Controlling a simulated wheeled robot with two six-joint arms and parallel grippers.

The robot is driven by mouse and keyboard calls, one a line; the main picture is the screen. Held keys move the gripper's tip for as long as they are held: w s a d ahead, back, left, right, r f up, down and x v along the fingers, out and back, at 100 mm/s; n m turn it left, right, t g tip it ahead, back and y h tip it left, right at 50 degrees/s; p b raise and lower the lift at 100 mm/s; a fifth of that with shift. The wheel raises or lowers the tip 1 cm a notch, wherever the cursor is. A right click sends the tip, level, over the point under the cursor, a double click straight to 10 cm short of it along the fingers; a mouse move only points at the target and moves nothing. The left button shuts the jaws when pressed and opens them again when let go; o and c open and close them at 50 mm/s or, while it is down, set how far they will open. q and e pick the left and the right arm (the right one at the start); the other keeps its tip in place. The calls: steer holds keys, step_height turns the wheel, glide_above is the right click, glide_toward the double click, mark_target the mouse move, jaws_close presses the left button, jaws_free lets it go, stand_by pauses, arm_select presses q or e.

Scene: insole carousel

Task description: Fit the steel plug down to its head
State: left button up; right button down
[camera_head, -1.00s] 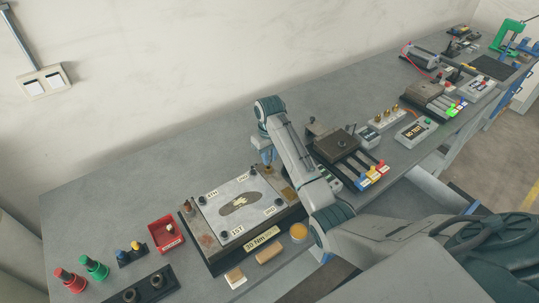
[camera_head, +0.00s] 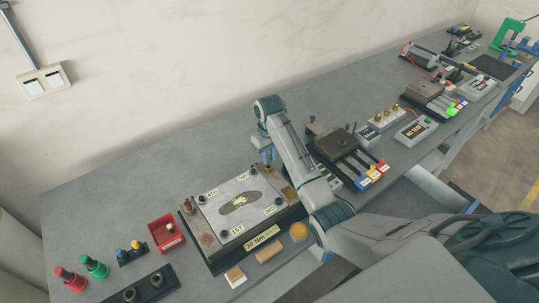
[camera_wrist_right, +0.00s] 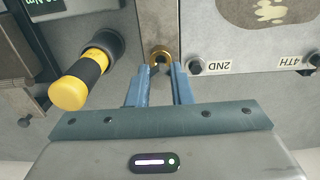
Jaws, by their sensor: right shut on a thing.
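My right gripper (camera_head: 268,156) is over the back right part of the fixture with the white plate (camera_head: 212,213). In the right wrist view its two blue fingers (camera_wrist_right: 159,88) are close together, with their tips at a brass ring (camera_wrist_right: 160,54) in a metal block (camera_wrist_right: 157,22). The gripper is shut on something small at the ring. I take it for the steel plug, but it is mostly hidden between the fingertips. I cannot tell how deep it sits or whether its head touches the ring. My left gripper is not in view.
Screws labelled 2ND (camera_wrist_right: 194,67) and 4TH (camera_wrist_right: 315,60) sit beside the ring. A yellow and black handle (camera_wrist_right: 80,80) stands close to the fingers. A red bin (camera_head: 166,233) is left of the fixture. A dark block with coloured tags (camera_head: 345,146) is right of my arm.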

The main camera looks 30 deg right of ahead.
steer(key=shift+f, duration=1.45)
steer(key=c, duration=1.2)
jaws_free()
